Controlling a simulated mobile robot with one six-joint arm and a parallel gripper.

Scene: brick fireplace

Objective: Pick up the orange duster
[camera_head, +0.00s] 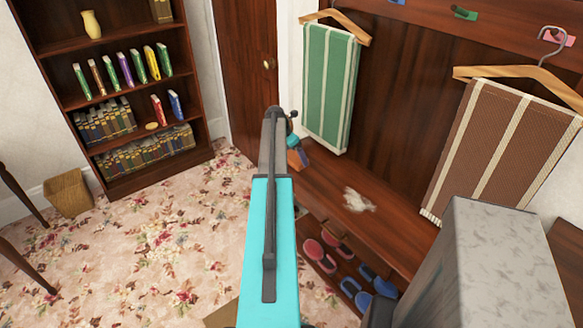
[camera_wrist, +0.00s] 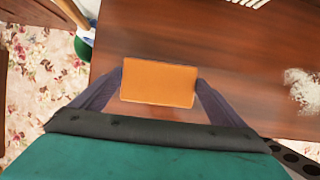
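The orange duster (camera_wrist: 158,82) is a flat orange block in the middle of the wrist view, over the dark wooden bench. My gripper (camera_wrist: 159,84) has one dark finger at each side of the duster, and both fingertips meet its side edges in the picture. Whether they press on it is not clear. In the head view my gripper (camera_head: 298,152) is at the left end of the bench, partly behind my arm. I cannot tell the duster apart there. Whether the duster rests on the bench or is just above it is unclear.
A white dust patch (camera_head: 358,200) lies on the bench (camera_head: 395,226). Slippers (camera_head: 320,255) sit on the rack below. A green towel (camera_head: 328,85) and a brown towel (camera_head: 500,150) hang above. A bookshelf (camera_head: 75,60) stands left; the carpet (camera_head: 150,245) is mostly clear.

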